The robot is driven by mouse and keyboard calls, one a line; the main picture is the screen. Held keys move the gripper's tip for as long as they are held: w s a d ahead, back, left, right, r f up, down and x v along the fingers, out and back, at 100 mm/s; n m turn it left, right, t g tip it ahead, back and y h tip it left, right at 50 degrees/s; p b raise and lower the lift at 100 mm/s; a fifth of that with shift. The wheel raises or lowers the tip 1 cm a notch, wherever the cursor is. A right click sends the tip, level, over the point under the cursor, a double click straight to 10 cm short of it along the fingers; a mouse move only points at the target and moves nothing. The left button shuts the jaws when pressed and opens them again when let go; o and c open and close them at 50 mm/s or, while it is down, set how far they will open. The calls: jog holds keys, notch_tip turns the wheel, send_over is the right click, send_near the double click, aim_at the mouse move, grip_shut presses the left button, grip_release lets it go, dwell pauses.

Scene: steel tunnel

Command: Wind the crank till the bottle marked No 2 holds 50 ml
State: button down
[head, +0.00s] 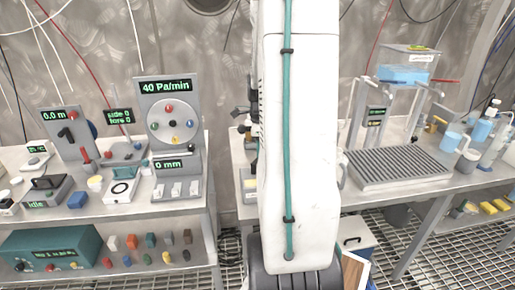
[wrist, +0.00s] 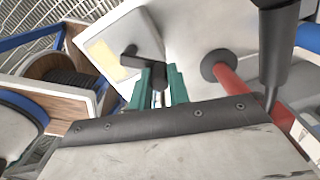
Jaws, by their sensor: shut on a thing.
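In the wrist view my gripper (wrist: 160,85) has its two green fingers closed about the black handle of a small crank (wrist: 148,66). The crank sits on a pale plate (wrist: 115,45) with a yellowish patch. Part of the handle is hidden between the fingers. In the head view my white arm fills the middle and hides the gripper and the crank. I cannot make out a bottle marked No 2 or any millilitre reading in either view.
In the wrist view a red rod (wrist: 232,80) with a black disc stands close right of the fingers. A wood-sided box (wrist: 55,75) is at left. In the head view, benches with instruments (head: 168,85) and a blue-liquid tank (head: 403,74) flank my arm.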

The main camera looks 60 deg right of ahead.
jog(key=shift+s+m, duration=0.35)
jog(key=shift+m, duration=0.65)
jog(key=c, duration=1.3)
grip_release()
jog(key=shift+r, duration=3.9)
